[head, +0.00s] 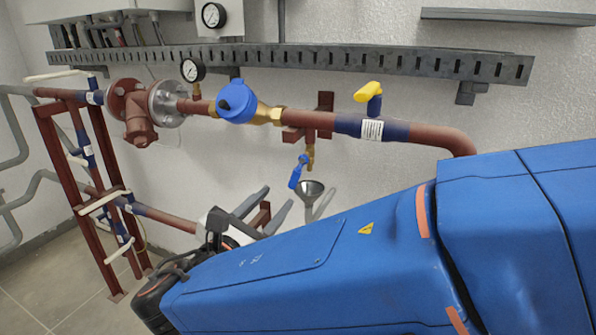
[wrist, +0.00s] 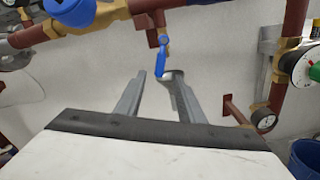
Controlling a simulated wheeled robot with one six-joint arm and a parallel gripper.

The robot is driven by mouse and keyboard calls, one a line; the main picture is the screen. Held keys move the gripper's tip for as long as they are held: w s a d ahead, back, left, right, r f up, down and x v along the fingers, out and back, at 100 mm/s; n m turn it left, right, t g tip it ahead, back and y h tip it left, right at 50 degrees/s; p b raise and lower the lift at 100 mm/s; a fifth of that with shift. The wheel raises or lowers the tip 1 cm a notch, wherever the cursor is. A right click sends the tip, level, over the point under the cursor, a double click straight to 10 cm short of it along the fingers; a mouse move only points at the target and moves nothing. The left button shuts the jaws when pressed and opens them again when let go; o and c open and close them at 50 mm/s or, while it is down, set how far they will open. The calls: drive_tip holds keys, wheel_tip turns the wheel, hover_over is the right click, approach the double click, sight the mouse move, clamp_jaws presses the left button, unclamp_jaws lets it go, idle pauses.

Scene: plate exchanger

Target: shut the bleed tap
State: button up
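The bleed tap is a small brass tap with a blue lever (head: 297,172) on the underside of the brown pipe, above a grey funnel (head: 311,188). Its lever slants down and to the left in the head view. In the wrist view the blue lever (wrist: 161,56) hangs nearly straight down, just beyond and above the fingertips, between their lines. My gripper (head: 278,196) is open and empty, below and left of the lever in the head view. In the wrist view my gripper (wrist: 163,82) points towards the wall, with the funnel (wrist: 173,76) near the right fingertip.
A brown pipe with a blue round fitting (head: 237,101), a pressure gauge (head: 193,70) and a yellow-handled valve (head: 368,92) runs above the tap. A red pipe frame (head: 60,160) stands at left.

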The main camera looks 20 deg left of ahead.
sight(301, 172)
drive_tip(key=w, duration=0.5)
drive_tip(key=w+d, duration=0.1)
drive_tip(key=w, duration=0.9)
drive_tip(key=shift+d, duration=0.15)
clamp_jaws()
